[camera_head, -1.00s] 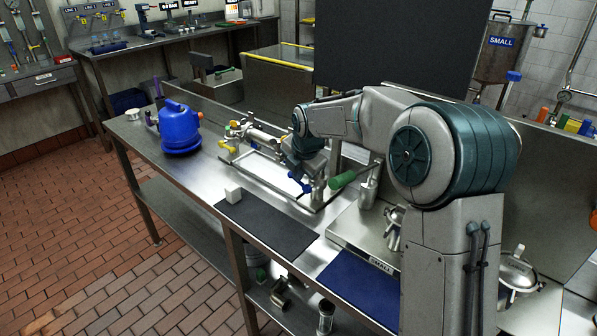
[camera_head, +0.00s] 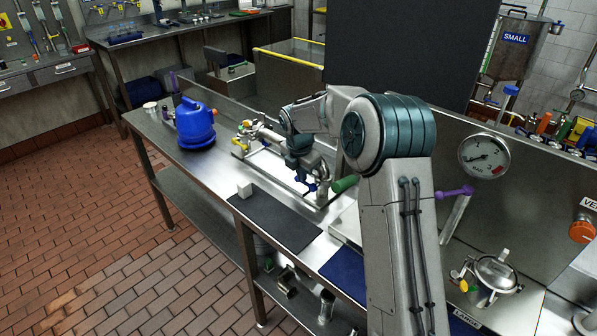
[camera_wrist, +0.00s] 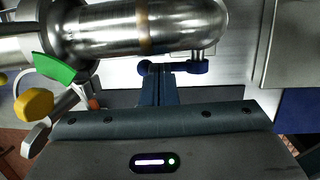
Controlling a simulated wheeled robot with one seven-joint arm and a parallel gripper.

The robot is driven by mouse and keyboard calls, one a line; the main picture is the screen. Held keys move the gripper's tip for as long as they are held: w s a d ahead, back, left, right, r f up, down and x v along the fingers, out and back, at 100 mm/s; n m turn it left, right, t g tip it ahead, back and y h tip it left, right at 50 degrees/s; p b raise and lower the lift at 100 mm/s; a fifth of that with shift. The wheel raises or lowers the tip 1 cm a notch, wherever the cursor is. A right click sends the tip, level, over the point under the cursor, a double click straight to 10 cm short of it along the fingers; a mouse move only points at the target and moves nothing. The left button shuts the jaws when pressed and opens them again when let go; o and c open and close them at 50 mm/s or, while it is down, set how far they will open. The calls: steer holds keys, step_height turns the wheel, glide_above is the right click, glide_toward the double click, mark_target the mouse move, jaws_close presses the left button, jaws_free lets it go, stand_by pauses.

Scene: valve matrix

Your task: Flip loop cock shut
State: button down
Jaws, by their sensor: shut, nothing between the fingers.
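A steel pipe loop (camera_wrist: 150,28) crosses the top of the wrist view. A blue lever (camera_wrist: 190,66) hangs on a short stem under its right end. A green handle (camera_wrist: 55,68) and a yellow knob (camera_wrist: 33,103) show at the left. No label tells me which is the loop cock. My gripper (camera_wrist: 157,68) is shut and empty, its fingertips at the blue lever's left part; I cannot tell whether they touch it. In the head view the pipework (camera_head: 262,133) stands on the bench, and my wrist hides part of it and the fingertips.
A blue jug (camera_head: 195,124) stands left of the pipework. A large green grip (camera_head: 344,184) is right of my wrist. A gauge (camera_head: 484,156) and a lidded pot (camera_head: 495,275) are at the right.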

steer(key=w+a+p+v, duration=0.1)
steer(key=p+v, duration=0.1)
steer(key=v, duration=1.2)
steer(key=s+d+r+m, duration=0.2)
steer(key=s+m, duration=0.1)
steer(key=s, duration=0.2)
steer(key=s+d+r+m, duration=0.2)
steer(key=s+m, duration=0.2)
steer(key=s, duration=0.1)
steer(key=s+d+f+m, duration=0.2)
steer(key=s+d+m, duration=0.1)
steer(key=s+m, duration=0.6)
steer(key=s+d+f+m+y, duration=0.1)
steer(key=s+d+f+m, duration=0.2)
steer(key=s+m, duration=0.7)
steer(key=s, duration=0.7)
steer(key=shift+d+t, duration=0.2)
steer(key=shift+t, duration=0.1)
